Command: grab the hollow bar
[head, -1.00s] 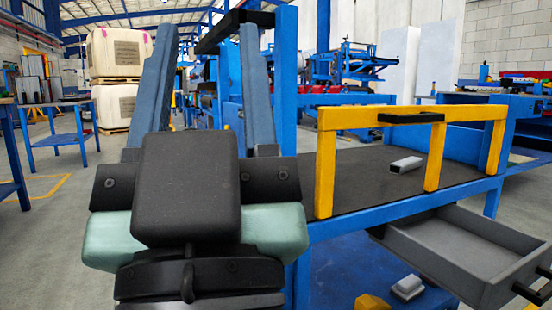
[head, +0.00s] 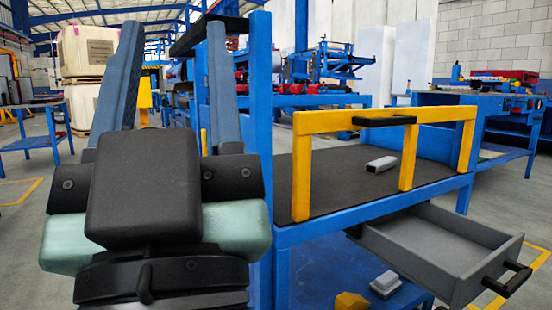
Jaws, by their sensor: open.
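The hollow bar (head: 381,163) is a short silver-grey tube with an open end. It lies on the dark top of the blue bench (head: 350,222), behind the yellow rail frame (head: 302,168). My gripper (head: 172,28) is at the left of the head view, with its two long blue-grey fingers pointing up and spread apart. Nothing shows between the fingers. It is well to the left of the bar and not touching it.
A grey drawer (head: 430,245) stands pulled out at the bench's front right. A black handle (head: 384,120) tops the yellow frame. A silver block (head: 386,284) and a yellow piece (head: 350,301) lie below the bench top. Open floor lies at the left.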

